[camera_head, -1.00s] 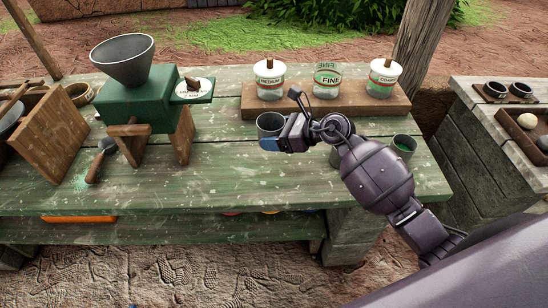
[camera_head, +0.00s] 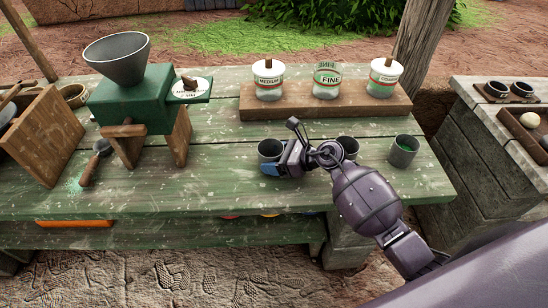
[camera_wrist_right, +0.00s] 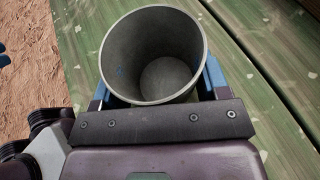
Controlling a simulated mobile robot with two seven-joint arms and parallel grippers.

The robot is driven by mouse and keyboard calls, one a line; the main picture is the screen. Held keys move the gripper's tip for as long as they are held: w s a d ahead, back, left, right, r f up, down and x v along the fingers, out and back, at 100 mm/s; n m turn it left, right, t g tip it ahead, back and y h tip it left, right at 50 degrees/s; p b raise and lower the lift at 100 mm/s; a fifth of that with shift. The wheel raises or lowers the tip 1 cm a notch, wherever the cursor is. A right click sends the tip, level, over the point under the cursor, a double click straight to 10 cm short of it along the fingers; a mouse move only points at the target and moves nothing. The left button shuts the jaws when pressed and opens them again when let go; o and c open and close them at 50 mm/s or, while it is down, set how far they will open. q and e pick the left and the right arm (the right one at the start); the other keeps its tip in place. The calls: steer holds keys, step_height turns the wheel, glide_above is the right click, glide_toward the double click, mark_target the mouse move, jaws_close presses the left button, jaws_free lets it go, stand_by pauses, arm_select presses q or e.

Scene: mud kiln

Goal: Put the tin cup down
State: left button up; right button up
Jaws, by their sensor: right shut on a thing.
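A grey tin cup (camera_head: 270,148) is upright in my right gripper (camera_head: 272,165), at the middle of the green table in the head view. In the right wrist view the cup (camera_wrist_right: 152,55) fills the space between the blue fingers of the gripper (camera_wrist_right: 160,85), and its inside looks empty. The gripper is shut on the cup. The cup's base is partly hidden, so I cannot tell whether it touches the table.
Behind is a wooden board (camera_head: 300,108) with several labelled jars (camera_head: 327,80). A green grinder (camera_head: 135,98) and a scoop (camera_head: 95,162) are left. Table (camera_head: 225,165) between is clear.

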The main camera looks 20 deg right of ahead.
steer(key=shift+f, duration=0.2)
steer(key=o, duration=1)
steer(key=shift+r, duration=0.1)
steer(key=shift+d+r, duration=0.1)
steer(key=shift+r, duration=0.1)
steer(key=v, duration=1.1)
steer(key=shift+s+d+r, duration=0.15)
steer(key=shift+s+d, duration=0.1)
steer(key=shift+d, duration=0.05)
